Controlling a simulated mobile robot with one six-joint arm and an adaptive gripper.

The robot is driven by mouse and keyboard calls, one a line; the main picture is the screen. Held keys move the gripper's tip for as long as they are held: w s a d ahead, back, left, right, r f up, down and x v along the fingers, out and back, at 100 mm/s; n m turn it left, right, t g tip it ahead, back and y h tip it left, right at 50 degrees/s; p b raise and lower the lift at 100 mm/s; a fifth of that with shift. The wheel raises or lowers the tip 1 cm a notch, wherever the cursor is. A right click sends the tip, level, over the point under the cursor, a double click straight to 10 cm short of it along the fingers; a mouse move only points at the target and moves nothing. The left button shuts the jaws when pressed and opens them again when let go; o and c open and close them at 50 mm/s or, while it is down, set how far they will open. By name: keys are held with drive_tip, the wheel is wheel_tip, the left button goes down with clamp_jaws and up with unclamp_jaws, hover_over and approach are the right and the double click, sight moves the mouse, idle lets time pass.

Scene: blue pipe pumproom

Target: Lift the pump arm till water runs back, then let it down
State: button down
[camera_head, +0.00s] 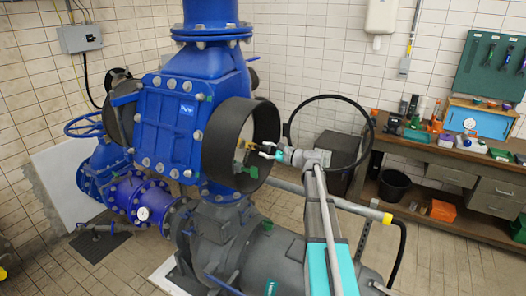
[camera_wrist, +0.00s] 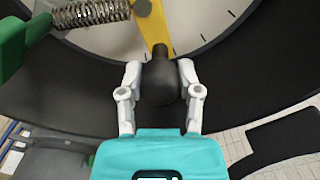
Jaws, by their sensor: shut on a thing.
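My gripper (camera_head: 264,151) reaches into the open black ring (camera_head: 223,152) on the right side of the blue pump housing (camera_head: 176,115). In the wrist view, my gripper (camera_wrist: 159,76) is shut on a round black knob (camera_wrist: 159,86), one white finger on each side. The knob sits at the lower end of a yellow lever (camera_wrist: 152,25). The lever's top is cut off by the frame. A coil spring (camera_wrist: 92,13) lies to its left, by a green part (camera_wrist: 22,35). A pale dial-like face is behind the lever. No running water shows.
A grey bar with a yellow end (camera_head: 386,218) sticks out right, below my arm. A grey pipe body (camera_head: 222,246) stands under the housing. A workbench (camera_head: 440,158) with tools is at the right, a black bucket (camera_head: 394,186) beneath it. Tiled floor is open at the lower right.

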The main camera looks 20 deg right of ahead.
drive_tip(key=shift+s+a+f+b, duration=0.15)
drive_tip(key=shift+f+b, duration=0.35)
drive_tip(key=shift+f, duration=0.05)
drive_tip(key=shift+s+a+f+b, duration=0.1)
drive_tip(key=shift+f+b, duration=0.35)
drive_tip(key=shift+f, duration=0.05)
drive_tip(key=c, duration=0.7)
unclamp_jaws()
drive_tip(key=shift+c, duration=0.2)
drive_tip(key=o, duration=0.4)
drive_tip(key=shift+w+d, duration=0.1)
drive_tip(key=shift+v, duration=5)
